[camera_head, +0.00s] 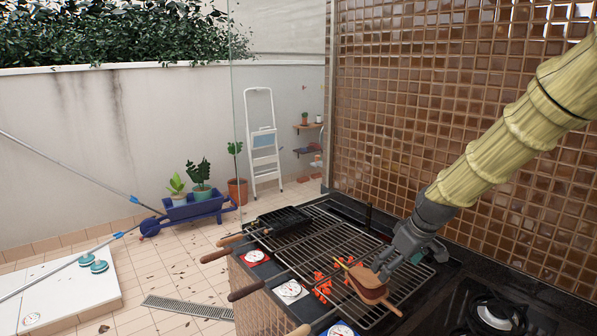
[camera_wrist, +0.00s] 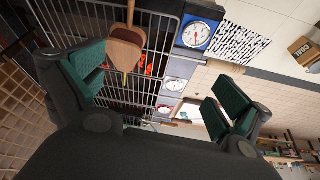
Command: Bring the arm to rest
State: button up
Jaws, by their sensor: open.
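My gripper (camera_head: 390,264) is over the right part of the grill in the head view, at the end of my yellow-sleeved arm (camera_head: 515,135). In the wrist view my gripper (camera_wrist: 160,88) has its green-padded fingers wide apart, with nothing held between them. A brown wooden tool with a handle (camera_head: 368,282) is at the grill beside my fingertips in the head view. The wooden tool (camera_wrist: 124,50) shows beyond the left finger in the wrist view. I cannot tell whether a finger touches it.
Dials line the front edge. A gas burner (camera_head: 497,312) is at lower right. The tiled wall (camera_head: 450,90) stands close behind my arm.

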jog(key=s+a+f+m+g, duration=0.1)
jog(key=s+f, duration=0.2)
jog(key=f, duration=0.5)
jog(key=s+f+m+h, duration=0.1)
jog(key=s+f, duration=0.2)
jog(key=f, duration=0.5)
jog(key=s+a+f+m+g, duration=0.1)
jog(key=s+f, duration=0.3)
jog(key=f, duration=0.4)
jog(key=s+f+m+g, duration=0.1)
jog(key=s+f, duration=0.5)
jog(key=s, duration=0.5)
jog(key=s+f+m+h, duration=0.1)
jog(key=s+f+m, duration=0.1)
jog(key=s+f, duration=0.65)
jog(key=s+f+m+g, duration=0.1)
jog(key=s+f, duration=0.3)
jog(key=s, duration=0.9)
notch_tip(320, 180, down, 10)
jog(key=b, duration=1)
jog(key=shift+s+a, duration=0.2)
